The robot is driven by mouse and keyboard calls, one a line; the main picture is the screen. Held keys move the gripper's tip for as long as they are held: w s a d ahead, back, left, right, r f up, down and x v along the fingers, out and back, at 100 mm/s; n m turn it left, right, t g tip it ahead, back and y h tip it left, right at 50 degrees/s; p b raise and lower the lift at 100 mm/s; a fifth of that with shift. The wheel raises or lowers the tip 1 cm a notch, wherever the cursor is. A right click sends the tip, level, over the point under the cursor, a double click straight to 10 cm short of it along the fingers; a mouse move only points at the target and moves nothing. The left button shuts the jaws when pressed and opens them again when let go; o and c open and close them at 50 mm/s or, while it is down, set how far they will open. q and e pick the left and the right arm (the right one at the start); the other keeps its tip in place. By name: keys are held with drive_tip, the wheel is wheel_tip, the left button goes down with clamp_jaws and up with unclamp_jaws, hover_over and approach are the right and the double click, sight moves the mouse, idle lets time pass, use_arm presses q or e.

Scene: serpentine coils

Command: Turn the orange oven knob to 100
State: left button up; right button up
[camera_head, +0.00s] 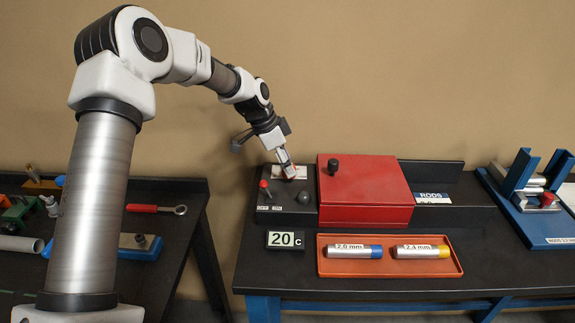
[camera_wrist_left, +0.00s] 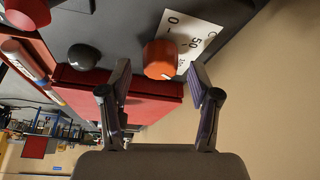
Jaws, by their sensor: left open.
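The orange oven knob (camera_wrist_left: 158,59) stands on the control box in front of a white dial plate (camera_wrist_left: 190,38) printed with 0, 50 and a partly hidden higher number. A small white mark shows on the knob's edge, toward the hidden number. My left gripper (camera_head: 289,170) is open above the control box (camera_head: 270,211); in the head view it mostly hides the knob. In the wrist view the left gripper's fingertips (camera_wrist_left: 161,70) are spread to either side of the knob, which looks just beyond them; contact cannot be told. My right gripper is not in view.
A red-tipped lever (camera_head: 264,186) and a dark round knob (camera_head: 304,197) stand close by on the box. The red oven (camera_head: 365,190) adjoins it on the right. A display (camera_head: 286,239) reads 20 C. An orange tray (camera_head: 389,266) holds two rods in front.

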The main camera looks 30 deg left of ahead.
use_arm(q)
drive_tip(key=v, duration=1.1)
drive_tip(key=shift+f, duration=0.1)
